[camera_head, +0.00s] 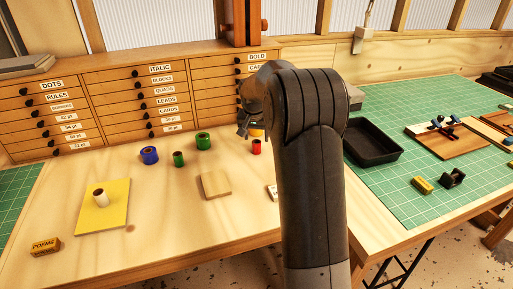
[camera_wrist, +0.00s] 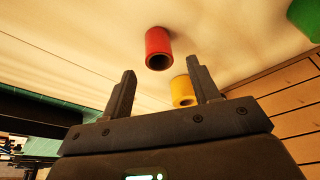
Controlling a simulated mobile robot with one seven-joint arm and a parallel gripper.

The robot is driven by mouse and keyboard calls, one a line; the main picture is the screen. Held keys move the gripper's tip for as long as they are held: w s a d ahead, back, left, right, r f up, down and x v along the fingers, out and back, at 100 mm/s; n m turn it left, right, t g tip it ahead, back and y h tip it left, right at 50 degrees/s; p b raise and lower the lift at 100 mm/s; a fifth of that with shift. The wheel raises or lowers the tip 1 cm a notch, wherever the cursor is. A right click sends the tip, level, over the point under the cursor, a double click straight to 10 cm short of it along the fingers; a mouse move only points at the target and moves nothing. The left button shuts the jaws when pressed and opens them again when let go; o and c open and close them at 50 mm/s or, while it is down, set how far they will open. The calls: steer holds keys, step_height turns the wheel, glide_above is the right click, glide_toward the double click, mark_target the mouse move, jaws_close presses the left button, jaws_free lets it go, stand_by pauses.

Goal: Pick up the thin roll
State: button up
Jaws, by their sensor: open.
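Several coloured foil rolls stand on the wooden bench: a blue roll (camera_head: 149,155), a slim dark green roll (camera_head: 178,159), a wider green roll (camera_head: 203,141), a red roll (camera_head: 256,147) and a mostly hidden yellow roll (camera_head: 257,133). A whitish roll (camera_head: 101,198) stands on a yellow sheet (camera_head: 116,217). Which roll is the thin one is not certain. My gripper (camera_head: 243,130) is open and empty above the bench near the red roll. In the wrist view the red roll (camera_wrist: 158,42) shows beyond my open jaws (camera_wrist: 162,66), the yellow roll (camera_wrist: 181,92) is partly behind the right finger, and a green roll (camera_wrist: 304,18) is at the corner.
Labelled wooden drawers (camera_head: 155,95) stand along the back of the bench. A black tray (camera_head: 371,144) and green mat (camera_head: 410,190) are right of my arm.

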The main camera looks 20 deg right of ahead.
mark_target(257, 147)
steer(key=x, duration=0.4)
steer(key=shift+s+a+f, duration=0.15)
steer(key=shift+s+f, duration=0.05)
steer(key=shift+f, duration=0.3)
steer(key=c, duration=1)
steer(key=shift+r, duration=0.1)
